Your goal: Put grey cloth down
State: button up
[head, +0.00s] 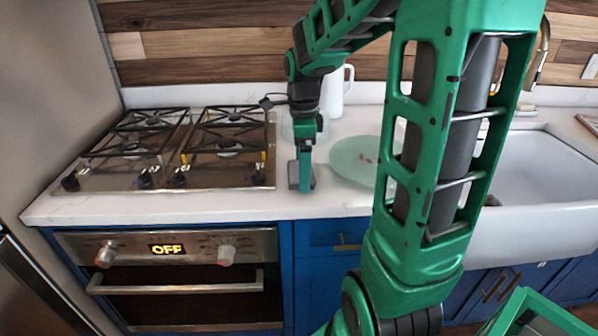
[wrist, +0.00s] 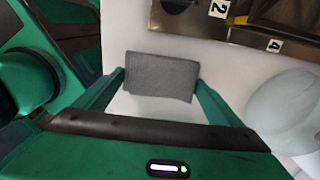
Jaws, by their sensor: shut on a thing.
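The grey cloth (wrist: 160,77) is a small dark-grey rectangle between the two green fingers of my gripper (wrist: 160,85) in the wrist view. My gripper is shut on it. In the head view my gripper (head: 302,172) points down at the countertop, between the stove and the green plate, and the cloth (head: 293,176) shows as a dark patch at its fingertips. The white countertop (head: 230,205) lies below. I cannot tell whether the cloth touches the counter.
A gas stove (head: 180,150) is just left of my gripper. A pale green plate (head: 352,160) with small reddish bits lies to the right, partly behind my arm. A white pitcher (head: 333,95) stands behind. A white sink (head: 535,190) is at right. The counter's front strip is clear.

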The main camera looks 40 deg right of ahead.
jog(key=shift+f, duration=0.8)
jog(key=shift+f, duration=0.1)
jog(key=o, duration=0.7)
